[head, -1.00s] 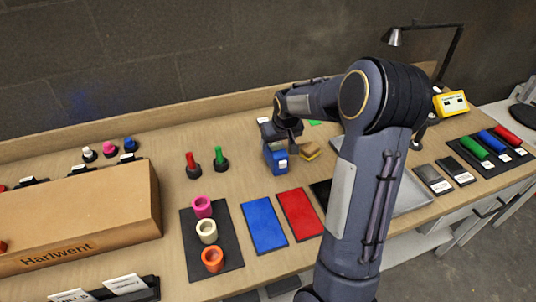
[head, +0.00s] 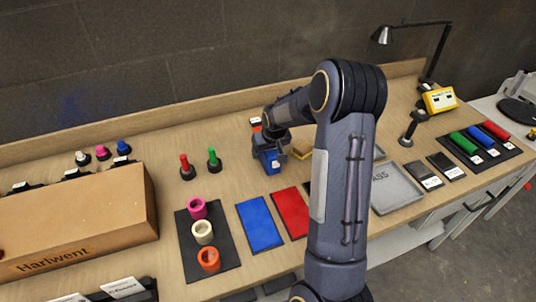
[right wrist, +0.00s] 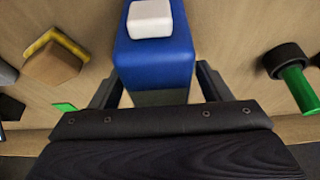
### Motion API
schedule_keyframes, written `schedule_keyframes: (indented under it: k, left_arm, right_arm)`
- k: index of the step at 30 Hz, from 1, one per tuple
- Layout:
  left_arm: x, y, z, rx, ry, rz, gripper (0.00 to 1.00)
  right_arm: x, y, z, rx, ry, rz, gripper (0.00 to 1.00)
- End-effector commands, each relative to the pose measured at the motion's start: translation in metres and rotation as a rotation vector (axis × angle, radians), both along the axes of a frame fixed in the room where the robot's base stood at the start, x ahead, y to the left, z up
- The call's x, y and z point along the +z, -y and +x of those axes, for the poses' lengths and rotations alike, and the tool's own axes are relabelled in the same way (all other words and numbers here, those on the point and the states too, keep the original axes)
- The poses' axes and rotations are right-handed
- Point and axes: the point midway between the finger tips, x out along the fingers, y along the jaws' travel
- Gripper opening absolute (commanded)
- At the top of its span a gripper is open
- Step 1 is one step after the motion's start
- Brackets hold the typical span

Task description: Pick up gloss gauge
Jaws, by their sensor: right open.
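The gloss gauge appears to be the blue box-shaped device (head: 270,164) with a small white patch, standing on the bench. My right gripper (head: 266,150) is down at it, partly hiding its upper part. In the right wrist view the blue body (right wrist: 153,55) with a white block on it lies between my two open fingers (right wrist: 157,88), one on each side. A narrow gap shows beside the body; contact cannot be told. My left gripper is not in view.
A yellow-brown block (head: 302,149) stands just right of the blue device. Red (head: 186,168) and green (head: 214,160) capped tools stand to its left. Blue (head: 259,223) and red (head: 291,212) panels lie in front. A grey tray (head: 397,188) lies right of my arm.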

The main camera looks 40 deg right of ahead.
Motion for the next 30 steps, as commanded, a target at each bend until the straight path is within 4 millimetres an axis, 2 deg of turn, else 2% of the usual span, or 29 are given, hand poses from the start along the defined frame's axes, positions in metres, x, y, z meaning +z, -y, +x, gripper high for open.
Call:
schedule_keyframes:
  k: [17,20,30]
  left_arm:
    - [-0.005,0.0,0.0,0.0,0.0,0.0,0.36]
    - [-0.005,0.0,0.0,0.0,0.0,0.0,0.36]
    - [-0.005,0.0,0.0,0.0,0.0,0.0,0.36]
  right_arm:
    - [-0.0031,0.0001,0.0,0.0,0.0,0.0,0.71]
    - [-0.0031,0.0001,0.0,0.0,0.0,0.0,0.6]
    - [-0.0033,0.0001,-0.0001,0.0,0.0,0.0,0.16]
